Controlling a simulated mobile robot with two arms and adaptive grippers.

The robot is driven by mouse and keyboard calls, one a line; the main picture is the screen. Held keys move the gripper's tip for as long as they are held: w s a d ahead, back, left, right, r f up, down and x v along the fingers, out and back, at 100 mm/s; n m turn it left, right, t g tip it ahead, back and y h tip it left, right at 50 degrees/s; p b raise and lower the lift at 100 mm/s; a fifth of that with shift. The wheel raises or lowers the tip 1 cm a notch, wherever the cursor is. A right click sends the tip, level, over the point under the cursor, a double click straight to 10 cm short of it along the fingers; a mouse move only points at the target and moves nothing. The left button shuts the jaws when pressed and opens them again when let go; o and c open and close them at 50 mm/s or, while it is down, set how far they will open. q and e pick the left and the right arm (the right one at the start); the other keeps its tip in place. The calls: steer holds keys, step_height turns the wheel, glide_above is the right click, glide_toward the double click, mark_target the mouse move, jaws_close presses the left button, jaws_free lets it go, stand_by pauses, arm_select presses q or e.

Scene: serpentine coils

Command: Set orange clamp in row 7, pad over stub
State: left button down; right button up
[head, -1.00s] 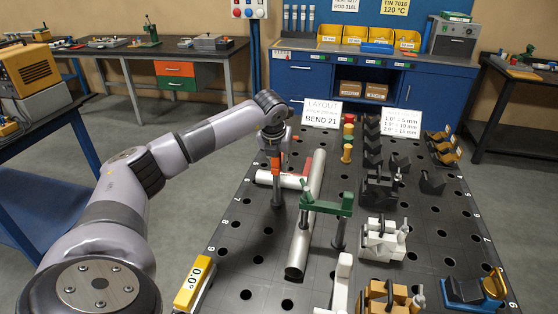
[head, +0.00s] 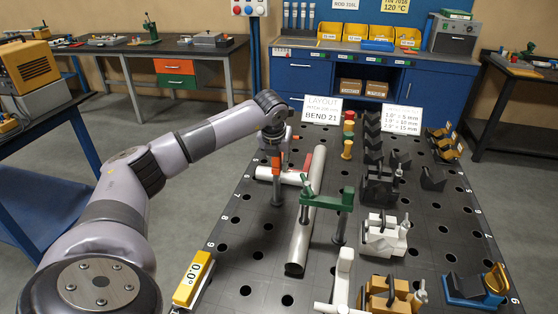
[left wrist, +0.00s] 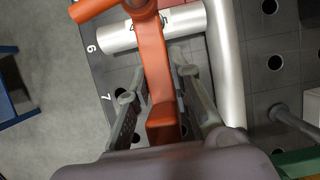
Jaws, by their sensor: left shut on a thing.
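My left gripper (head: 277,142) is shut on the orange clamp (head: 307,162), whose dark post shows below the gripper in the head view. In the left wrist view the orange clamp (left wrist: 152,62) runs between the fingers of my left gripper (left wrist: 157,92). Its bar passes over the pale stub (left wrist: 120,38), but I cannot tell whether its pad touches it. The stub joins the long pale pipe (head: 305,230) lying on the plate. Painted 6 and 7 show at the plate's edge in the wrist view. The post's lower end and its hole are hidden there. My right gripper is not in view.
A green clamp (head: 328,200) stands over the pipe, right of my gripper. The dark perforated plate (head: 255,255) carries black blocks (head: 378,190), a white fixture (head: 383,235) and a yellow 0.0° gauge (head: 192,280). Plate area left of the pipe is mostly free.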

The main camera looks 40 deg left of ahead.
arm_select(q)
steer(key=shift+a, duration=0.1)
steer(key=c, duration=1.4)
jaws_free()
steer(key=shift+o, duration=0.2)
steer(key=shift+f, duration=0.1)
steer(key=v, duration=1.2)
steer(key=shift+s, duration=0.1)
